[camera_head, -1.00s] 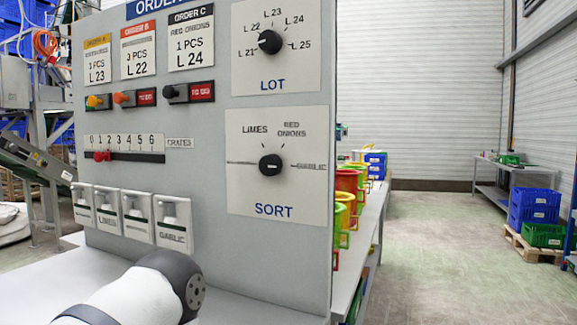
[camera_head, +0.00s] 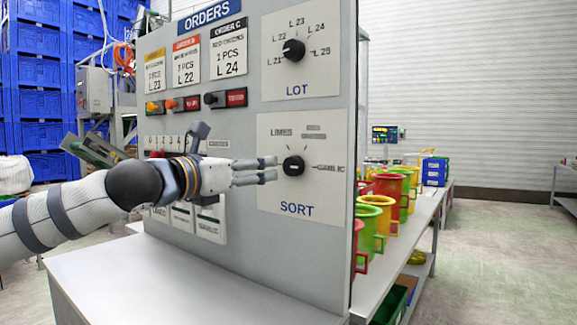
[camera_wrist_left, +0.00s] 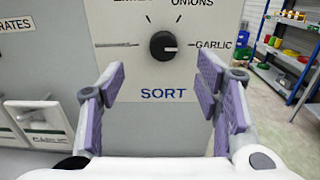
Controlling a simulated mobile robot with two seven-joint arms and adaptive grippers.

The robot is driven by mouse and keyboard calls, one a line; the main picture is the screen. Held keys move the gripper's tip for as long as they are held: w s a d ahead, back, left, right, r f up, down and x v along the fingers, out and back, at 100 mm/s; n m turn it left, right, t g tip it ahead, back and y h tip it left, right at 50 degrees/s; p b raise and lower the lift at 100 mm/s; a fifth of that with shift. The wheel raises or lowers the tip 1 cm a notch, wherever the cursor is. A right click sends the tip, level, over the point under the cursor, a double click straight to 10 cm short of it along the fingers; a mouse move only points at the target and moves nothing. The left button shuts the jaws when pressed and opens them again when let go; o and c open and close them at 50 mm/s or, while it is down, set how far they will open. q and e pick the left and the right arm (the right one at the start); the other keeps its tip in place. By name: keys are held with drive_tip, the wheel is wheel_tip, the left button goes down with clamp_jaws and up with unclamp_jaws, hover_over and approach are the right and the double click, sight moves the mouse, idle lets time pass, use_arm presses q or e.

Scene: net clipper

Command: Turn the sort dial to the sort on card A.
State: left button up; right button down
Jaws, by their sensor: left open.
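The sort dial (camera_head: 293,166) is a black round knob on a white plate marked SORT on the grey panel. In the left wrist view the dial (camera_wrist_left: 163,45) has its white mark pointing right, toward GARLIC. LIMES and a blurred label stand above it; a line also runs left. Card A (camera_head: 155,70), with a yellow top, hangs at the panel's upper left; its sort name is too small to read, with L 23 below. My left gripper (camera_head: 273,168) is open and empty, its fingertips just left of the dial. The wrist view shows the fingers (camera_wrist_left: 162,75) spread below the dial, apart from it.
The lot dial (camera_head: 293,50) sits above the sort dial. Toggle switches (camera_head: 172,104) and a slider scale lie left of it, partly behind my arm. A grey ledge (camera_head: 190,280) juts out below the panel. Coloured buckets (camera_head: 375,215) stand on a bench to the right.

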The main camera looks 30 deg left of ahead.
sight(290, 164)
use_arm(q)
drive_tip(key=w, duration=0.2)
drive_tip(key=w+f+b, duration=0.1)
drive_tip(key=w, duration=0.1)
drive_tip(key=w+d+b, duration=0.1)
drive_tip(key=w, duration=0.2)
drive_tip(key=shift+w+f, duration=0.1)
drive_tip(key=shift+f, duration=0.3)
drive_tip(key=w, duration=0.2)
drive_tip(key=w+r, duration=0.1)
drive_tip(key=w, duration=0.1)
drive_tip(key=shift+d, duration=0.1)
drive_tip(key=shift+w+d+r, duration=0.1)
drive_tip(key=shift+w, duration=0.15)
use_arm(e)
drive_tip(key=shift+g, duration=0.8)
drive_tip(key=s+f, duration=0.3)
drive_tip(key=shift+s+d+f, duration=0.1)
drive_tip(key=shift+s+f, duration=0.05)
drive_tip(key=shift+s, duration=0.1)
use_arm(q)
drive_tip(key=c, duration=1.1)
